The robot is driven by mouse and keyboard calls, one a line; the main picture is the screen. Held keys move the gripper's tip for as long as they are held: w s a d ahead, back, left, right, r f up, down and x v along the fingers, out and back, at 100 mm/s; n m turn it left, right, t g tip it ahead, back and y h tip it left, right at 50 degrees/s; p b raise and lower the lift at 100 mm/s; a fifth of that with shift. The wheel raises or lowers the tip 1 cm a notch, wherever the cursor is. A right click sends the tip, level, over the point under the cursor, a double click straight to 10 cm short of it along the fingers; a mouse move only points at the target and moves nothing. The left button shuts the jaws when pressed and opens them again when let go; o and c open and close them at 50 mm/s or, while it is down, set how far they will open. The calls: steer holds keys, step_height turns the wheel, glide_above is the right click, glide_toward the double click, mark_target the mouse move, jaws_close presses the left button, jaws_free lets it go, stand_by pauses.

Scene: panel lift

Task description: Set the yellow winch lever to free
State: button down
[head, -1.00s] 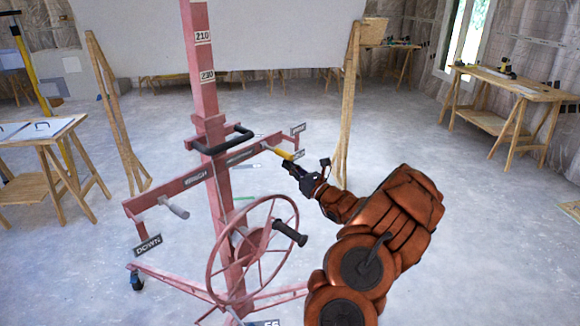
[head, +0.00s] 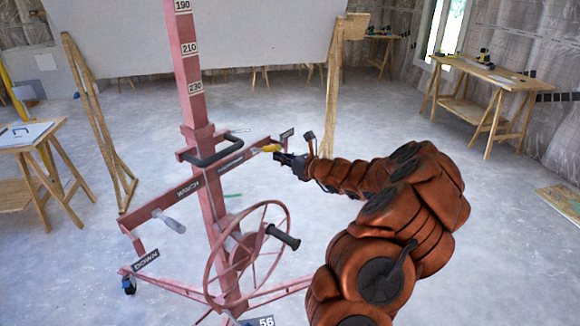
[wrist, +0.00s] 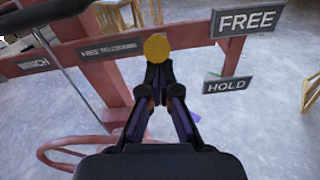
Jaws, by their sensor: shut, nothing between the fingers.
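The yellow winch lever (head: 270,148) sticks out from the right part of the red crossbar and looks about level in the head view. In the wrist view its round yellow end (wrist: 157,46) faces me. My gripper (head: 280,157) is shut and empty, its fingertips (wrist: 158,70) just under the lever end; they look touching or nearly so. The FREE sign (wrist: 248,21) is up and right of the lever end, and the HOLD sign (wrist: 227,85) is lower right. In the wrist view the lever end lies between the two signs' heights.
The red mast (head: 190,90) carries a black bar handle (head: 215,150), a spoked handwheel (head: 247,255) and a grey-handled lever (head: 170,222) near the DOWN sign (head: 146,260). A large pale panel (head: 130,40) leans behind.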

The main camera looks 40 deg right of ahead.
steer(key=shift+r, duration=0.25)
steer(key=s+d+f+b, duration=0.1)
steer(key=s+b, duration=0.3)
steer(key=s, duration=0.7)
steer(key=shift+s+d+f, duration=0.25)
steer(key=shift+d+f, duration=0.1)
steer(key=shift+f, duration=0.2)
stand_by(0.4)
